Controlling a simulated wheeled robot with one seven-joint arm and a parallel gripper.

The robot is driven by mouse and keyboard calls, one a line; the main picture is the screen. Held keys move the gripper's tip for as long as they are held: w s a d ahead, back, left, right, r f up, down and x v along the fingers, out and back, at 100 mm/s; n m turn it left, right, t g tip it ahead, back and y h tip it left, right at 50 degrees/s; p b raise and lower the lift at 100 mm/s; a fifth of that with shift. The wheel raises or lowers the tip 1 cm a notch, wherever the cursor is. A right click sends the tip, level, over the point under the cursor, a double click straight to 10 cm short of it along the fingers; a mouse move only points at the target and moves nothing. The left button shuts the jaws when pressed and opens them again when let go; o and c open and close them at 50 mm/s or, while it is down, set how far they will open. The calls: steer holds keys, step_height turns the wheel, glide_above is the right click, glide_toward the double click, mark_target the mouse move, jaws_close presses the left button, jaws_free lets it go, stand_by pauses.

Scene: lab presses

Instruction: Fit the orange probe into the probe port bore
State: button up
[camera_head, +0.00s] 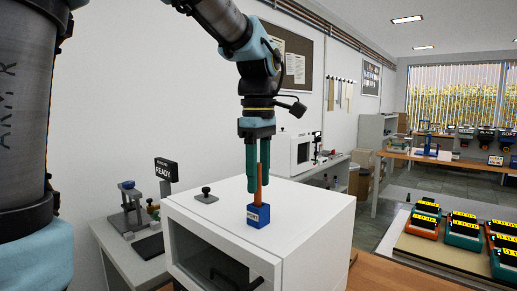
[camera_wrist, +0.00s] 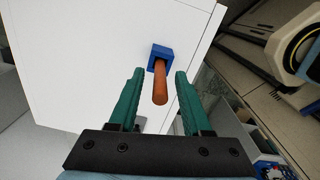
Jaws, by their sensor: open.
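The orange probe (camera_head: 259,186) stands upright in a small blue block (camera_head: 259,216) on top of a white cabinet (camera_head: 226,222). My gripper (camera_head: 258,196) points down over the block, its green fingers beside the probe. In the wrist view, the probe (camera_wrist: 160,88) extends from the blue block (camera_wrist: 158,53) between the open fingers of my gripper (camera_wrist: 160,74), with a visible gap on either side. A black knobbed piece (camera_head: 206,194) sits on the cabinet top to the left. I cannot make out the probe port bore; whether this piece covers it is unclear.
A bench at left holds a small press (camera_head: 131,208) and a READY display (camera_head: 166,169). The cabinet top around the block is mostly clear. Several orange and teal units (camera_head: 463,231) stand on a table at right. Another white cabinet (camera_head: 291,153) stands behind.

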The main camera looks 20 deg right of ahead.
step_height(320, 180, up, 10)
steer(key=shift+b, duration=0.7)
